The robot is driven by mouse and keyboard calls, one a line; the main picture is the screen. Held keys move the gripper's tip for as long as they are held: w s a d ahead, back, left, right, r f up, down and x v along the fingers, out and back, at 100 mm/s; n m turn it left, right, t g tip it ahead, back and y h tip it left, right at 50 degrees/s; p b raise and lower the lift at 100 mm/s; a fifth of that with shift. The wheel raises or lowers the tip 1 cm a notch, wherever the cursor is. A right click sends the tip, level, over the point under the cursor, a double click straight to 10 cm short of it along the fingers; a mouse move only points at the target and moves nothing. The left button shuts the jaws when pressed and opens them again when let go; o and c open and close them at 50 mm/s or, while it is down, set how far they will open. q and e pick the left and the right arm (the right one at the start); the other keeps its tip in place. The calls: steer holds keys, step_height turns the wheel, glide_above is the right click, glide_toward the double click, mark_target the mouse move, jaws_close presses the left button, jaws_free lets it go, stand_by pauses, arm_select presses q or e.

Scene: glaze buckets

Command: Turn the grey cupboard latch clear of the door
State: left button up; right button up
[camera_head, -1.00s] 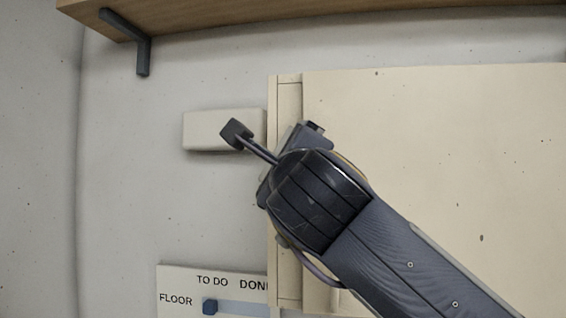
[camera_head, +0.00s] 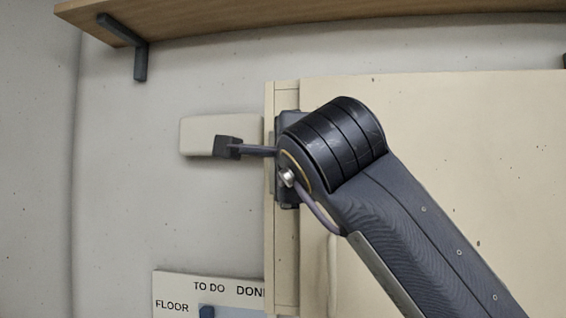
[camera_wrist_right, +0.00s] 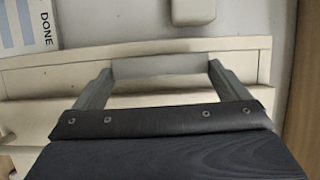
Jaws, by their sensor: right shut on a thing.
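The grey latch (camera_wrist_right: 157,65) shows in the right wrist view as a light grey piece between my right fingertips, in front of the cupboard's cream edge strip. My right gripper (camera_wrist_right: 158,72) is shut on it, one finger at each side. In the head view my right wrist and forearm cover the latch, and only part of my gripper shows against the edge strip. The cream cupboard door (camera_head: 450,130) is to the right of that strip and looks closed. How far the latch overlaps the door I cannot tell. My left gripper is not in view.
A pale box (camera_head: 195,135) sits on the wall left of the cupboard; it also shows in the wrist view (camera_wrist_right: 192,10). A wooden shelf (camera_head: 250,20) with a dark bracket (camera_head: 140,60) is above. A lettered board (camera_head: 180,290) hangs below left. The wall at far left is clear.

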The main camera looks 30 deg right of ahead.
stand_by(0.3)
steer(key=o, duration=0.6)
steer(key=v, duration=0.8)
steer(key=shift+w+b, duration=0.1)
steer(key=shift+b, duration=0.3)
